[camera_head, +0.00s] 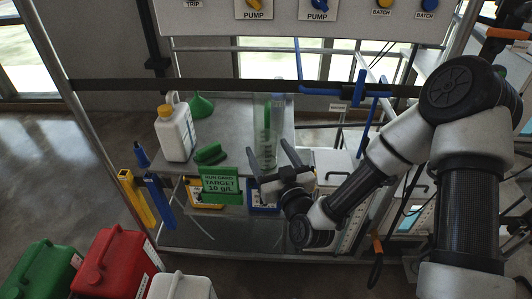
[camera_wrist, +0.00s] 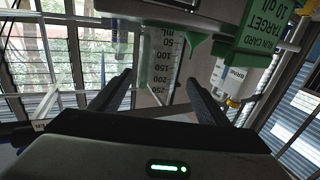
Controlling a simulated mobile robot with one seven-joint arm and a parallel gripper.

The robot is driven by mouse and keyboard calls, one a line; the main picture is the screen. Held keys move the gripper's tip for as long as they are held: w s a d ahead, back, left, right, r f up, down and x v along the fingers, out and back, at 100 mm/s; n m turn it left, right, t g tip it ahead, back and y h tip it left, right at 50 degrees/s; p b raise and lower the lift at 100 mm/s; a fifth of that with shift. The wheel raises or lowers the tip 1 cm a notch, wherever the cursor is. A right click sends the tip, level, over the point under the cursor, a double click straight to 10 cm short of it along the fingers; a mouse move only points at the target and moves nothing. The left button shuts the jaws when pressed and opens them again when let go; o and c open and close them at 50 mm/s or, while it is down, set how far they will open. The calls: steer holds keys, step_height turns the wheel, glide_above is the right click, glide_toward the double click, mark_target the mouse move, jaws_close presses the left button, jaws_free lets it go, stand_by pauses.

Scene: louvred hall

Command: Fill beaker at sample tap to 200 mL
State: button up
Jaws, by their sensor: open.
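A clear beaker (camera_head: 266,148) stands on the grey bench top, right of the green brush. In the wrist view, which is upside down, the beaker (camera_wrist: 163,72) shows black mL marks from 50 to 250. I see no clear liquid level in it. My gripper (camera_head: 267,163) is open just in front of the beaker. In the wrist view my gripper's fingers (camera_wrist: 158,80) are spread to either side of the beaker; I cannot tell whether they touch it. Blue pipe fittings (camera_head: 318,91) are behind to the right; I cannot tell which part is the sample tap.
A green run card (camera_head: 220,181) hangs at the front edge. Red (camera_head: 112,262) and green jugs (camera_head: 42,270) are lower left.

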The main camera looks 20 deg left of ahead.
steer(key=x, duration=0.4)
steer(key=shift+w+d+f, duration=0.15)
steer(key=shift+w+f, duration=0.05)
steer(key=shift+w, duration=0.1)
steer(key=c, duration=1.2)
